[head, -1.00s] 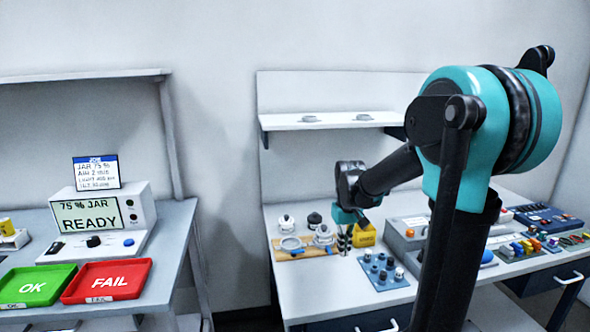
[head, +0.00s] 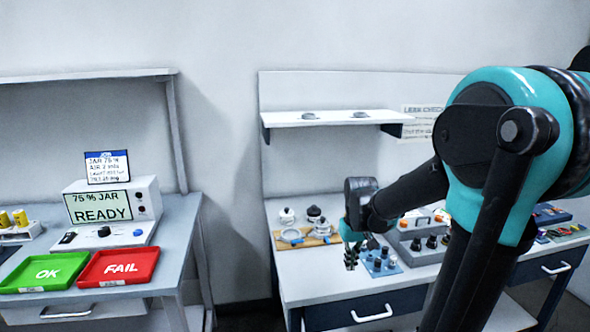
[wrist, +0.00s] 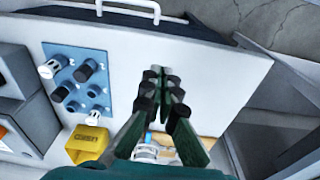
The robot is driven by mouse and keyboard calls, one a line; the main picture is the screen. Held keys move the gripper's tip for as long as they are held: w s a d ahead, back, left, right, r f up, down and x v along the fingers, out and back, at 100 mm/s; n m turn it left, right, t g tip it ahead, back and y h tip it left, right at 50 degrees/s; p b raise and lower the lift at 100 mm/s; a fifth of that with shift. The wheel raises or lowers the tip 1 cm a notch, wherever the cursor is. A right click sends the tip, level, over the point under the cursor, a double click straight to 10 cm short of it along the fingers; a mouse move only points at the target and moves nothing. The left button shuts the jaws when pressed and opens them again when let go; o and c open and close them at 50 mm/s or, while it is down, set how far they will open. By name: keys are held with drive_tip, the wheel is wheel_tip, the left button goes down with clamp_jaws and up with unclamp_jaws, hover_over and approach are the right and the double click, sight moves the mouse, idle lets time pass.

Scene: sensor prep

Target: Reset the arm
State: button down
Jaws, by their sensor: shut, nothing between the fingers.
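My arm reaches in from the right of the head view over the right-hand bench (head: 300,285). My gripper (head: 351,262) points down, with its dark fingers together and nothing between them. In the head view it appears just left of the blue plate (head: 393,269). In the wrist view the closed fingers (wrist: 166,98) appear over the pale bench top, with the blue plate (wrist: 73,84) to their left. No contact with the bench or any object is visible.
A wooden board (head: 320,240) with round parts lies behind my gripper. A yellow block (wrist: 88,140) shows in the wrist view. A grey box (head: 425,256) stands right of the plate. Green (head: 45,272) and red (head: 118,267) trays lie on the left bench.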

drive_tip(key=s+d+f+m+t, duration=0.1)
drive_tip(key=s+f, duration=0.5)
drive_tip(key=s, duration=0.6)
drive_tip(key=shift+s+d+f+m+t, duration=0.2)
drive_tip(key=shift+d+f+m+t, duration=0.15)
drive_tip(key=shift+d+t, duration=0.55)
